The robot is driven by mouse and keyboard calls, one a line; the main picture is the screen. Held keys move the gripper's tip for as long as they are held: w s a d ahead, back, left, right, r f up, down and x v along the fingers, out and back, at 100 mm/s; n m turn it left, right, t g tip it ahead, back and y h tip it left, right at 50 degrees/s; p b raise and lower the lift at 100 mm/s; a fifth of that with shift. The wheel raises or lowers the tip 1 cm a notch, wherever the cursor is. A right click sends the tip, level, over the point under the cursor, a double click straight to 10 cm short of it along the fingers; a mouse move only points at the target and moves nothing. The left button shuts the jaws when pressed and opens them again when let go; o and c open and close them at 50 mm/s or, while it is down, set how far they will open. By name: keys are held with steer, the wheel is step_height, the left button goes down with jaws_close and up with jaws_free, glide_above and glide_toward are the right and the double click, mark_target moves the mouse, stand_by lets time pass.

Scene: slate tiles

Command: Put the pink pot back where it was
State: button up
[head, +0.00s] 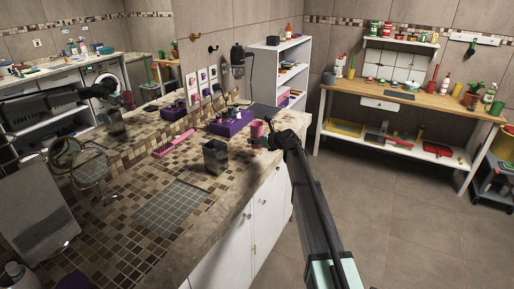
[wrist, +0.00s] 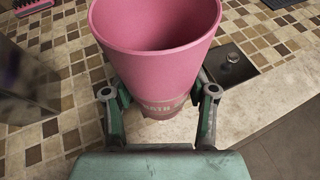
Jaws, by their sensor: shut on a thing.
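The pink pot (head: 257,128) is at the far right part of the tiled counter, near its front edge. In the wrist view the pot (wrist: 155,30) is large and upright, with its open rim towards the camera and faint lettering low on its side. My gripper (head: 263,142) is at the pot's near side in the head view. In the wrist view my gripper (wrist: 160,100) has a finger on each side of the pot's lower part and is shut on it. The pot's base is mostly hidden, so I cannot tell whether it touches the counter.
A dark grey square container (head: 215,157) stands left of the pot. A pink comb (head: 173,143) and a purple box (head: 232,120) lie further back. A dark square plate with a round metal piece (wrist: 232,66) is right of the pot. The counter's front (head: 190,225) is clear.

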mark_target(257, 147)
steer(key=shift+f, duration=2.2)
steer(key=shift+f, duration=0.1)
steer(key=o, duration=1.3)
steer(key=shift+s, duration=0.1)
steer(key=b+v, duration=0.1)
steer(key=v, duration=1.1)
